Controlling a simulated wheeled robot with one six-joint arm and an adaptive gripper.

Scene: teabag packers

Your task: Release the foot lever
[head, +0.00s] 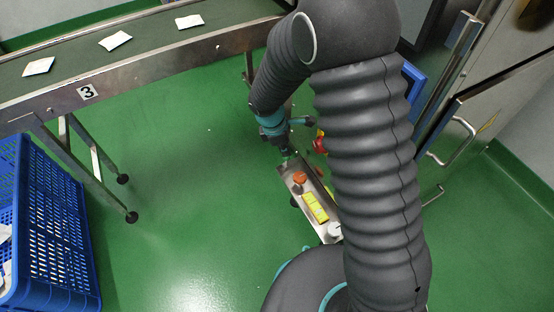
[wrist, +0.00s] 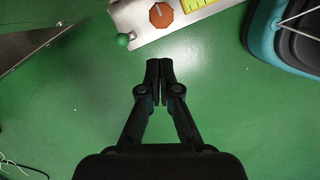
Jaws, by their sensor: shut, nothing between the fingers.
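My gripper (wrist: 166,68) is shut and empty, its fingertips together over the green floor in the wrist view. Just beyond the tips is a metal panel (wrist: 145,43) with an orange-red knob (wrist: 160,14). The fingertips are not clear there.
A conveyor (head: 150,55) carrying white packets (head: 116,41) runs along the upper left. A blue crate (head: 52,240) stands at lower left. A yellow label (head: 315,207) lies on the panel. Metal cabinet doors (head: 500,95) are at right. The green floor between conveyor and panel is clear.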

